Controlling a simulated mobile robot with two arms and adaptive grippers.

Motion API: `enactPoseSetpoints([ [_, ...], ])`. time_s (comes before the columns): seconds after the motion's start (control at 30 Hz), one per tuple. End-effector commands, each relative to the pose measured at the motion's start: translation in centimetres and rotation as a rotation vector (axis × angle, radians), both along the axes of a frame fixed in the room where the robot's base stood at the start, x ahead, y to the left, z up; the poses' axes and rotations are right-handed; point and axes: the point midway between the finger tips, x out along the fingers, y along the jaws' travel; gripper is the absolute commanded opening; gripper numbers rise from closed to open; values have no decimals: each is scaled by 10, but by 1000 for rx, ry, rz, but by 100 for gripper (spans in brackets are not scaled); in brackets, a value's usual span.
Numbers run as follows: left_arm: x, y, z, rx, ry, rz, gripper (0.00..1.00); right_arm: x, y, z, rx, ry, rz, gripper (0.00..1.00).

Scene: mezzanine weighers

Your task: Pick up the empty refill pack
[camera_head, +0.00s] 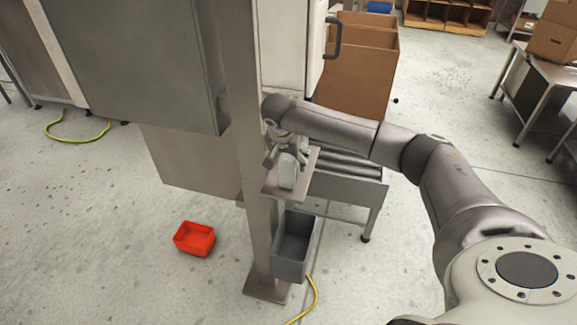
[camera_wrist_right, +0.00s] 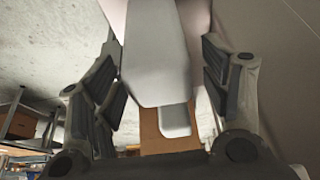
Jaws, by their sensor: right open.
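The refill pack, a pale whitish block, stands on a small shelf (camera_head: 268,190) fixed to the post; the pack (camera_head: 287,175) shows below my right gripper in the head view. My right gripper (camera_head: 285,160) is open, with its fingers at either side of the pack's upper part. In the right wrist view the pack (camera_wrist_right: 157,55) lies between the spread fingers of the gripper (camera_wrist_right: 165,85), with visible space at its left and right. A smaller pale piece (camera_wrist_right: 176,121) shows beyond its end. Whether the pack is empty cannot be told. My left gripper is not in view.
A grey bin (camera_head: 291,262) hangs on the post below the shelf. A roller conveyor (camera_head: 345,165) stands just right of the shelf. A red bin (camera_head: 194,239) sits on the floor. A large brown carton (camera_head: 358,75) stands behind. The grey cabinet (camera_head: 140,60) is close on the left.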

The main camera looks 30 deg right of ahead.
Motion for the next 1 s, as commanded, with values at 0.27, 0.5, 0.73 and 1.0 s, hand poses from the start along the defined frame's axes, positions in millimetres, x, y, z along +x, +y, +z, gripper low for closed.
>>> enactPoseSetpoints([
  [0.27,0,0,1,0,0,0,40,1,-1,-5,0,0,1,70],
  [0.5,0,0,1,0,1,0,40,1,-1,-4,0,0,1,40],
  [0.73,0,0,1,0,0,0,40,1,-1,-4,0,0,1,20],
  [1.0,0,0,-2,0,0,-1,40,2,-1,-1,0,-2,1,20],
])
